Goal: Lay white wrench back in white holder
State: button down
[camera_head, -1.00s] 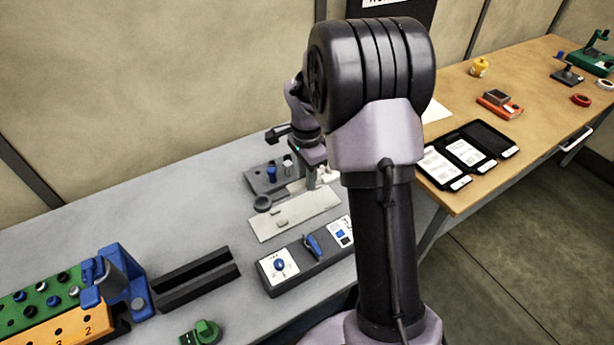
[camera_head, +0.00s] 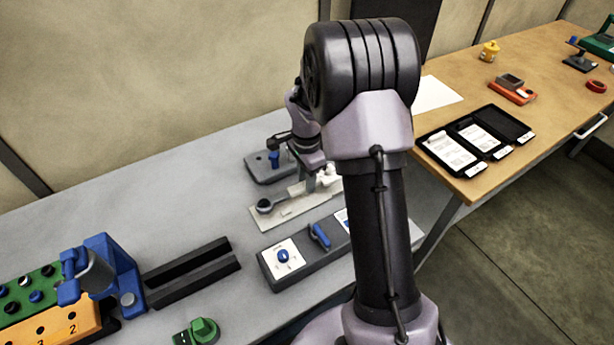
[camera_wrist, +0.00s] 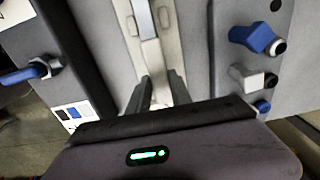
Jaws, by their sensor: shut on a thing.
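The white holder (camera_head: 298,211) is a flat pale plate on the grey bench, left of my column. The white wrench (camera_head: 282,201) is a pale bar with a dark round end. It lies along the plate in the head view, low over it or touching it; I cannot tell which. My gripper (camera_head: 314,187) is over the plate's right half, pointing down, shut on the wrench. In the wrist view my two dark fingers (camera_wrist: 160,90) close around the wrench (camera_wrist: 151,52), which runs along the holder (camera_wrist: 170,48) between small raised clips. My arm hides the plate's far right end.
A dark panel with a blue knob and blue lever (camera_head: 319,237) stands in front of the holder. A grey block with a blue peg (camera_head: 273,160) is behind it. A black channel (camera_head: 192,272) lies to the left. Bare bench lies between.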

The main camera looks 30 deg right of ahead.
jog(key=shift+f+b, duration=0.4)
jog(key=shift+f, duration=0.65)
jog(key=shift+d, duration=0.1)
jog(key=shift+f+b, duration=0.65)
jog(key=c, duration=1.1)
grip_release()
notch_tip(320, 180, up, 18)
jog(key=p, duration=0.6)
jog(key=shift+f, duration=0.25)
